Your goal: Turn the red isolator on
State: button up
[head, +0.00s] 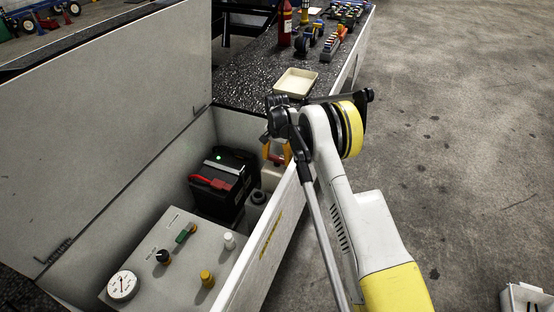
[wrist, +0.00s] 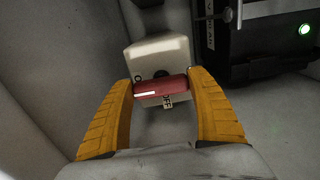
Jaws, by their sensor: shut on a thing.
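The red isolator handle (wrist: 161,88) sits on a pale box (wrist: 158,52) and lies crosswise in the wrist view. One label reading OFF (wrist: 167,102) shows below it, and another, partly covered, is at its left end. My gripper (wrist: 161,94) has its two orange fingers closed on the ends of the handle. In the head view my gripper (head: 276,154) reaches down inside the open bin near its right wall, and only a bit of red shows between the fingers.
A black battery unit (head: 236,166) with a lit green lamp and a red part stands left of my gripper. A grey panel (head: 190,255) with a gauge and several knobs is nearer. The bin's right wall (head: 268,232) is close to my arm. A cream tray (head: 296,82) sits beyond.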

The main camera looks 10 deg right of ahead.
aim_at(277, 158)
jog(key=o, duration=1.2)
notch_tip(277, 158, up, 12)
jog(key=shift+r, duration=0.1)
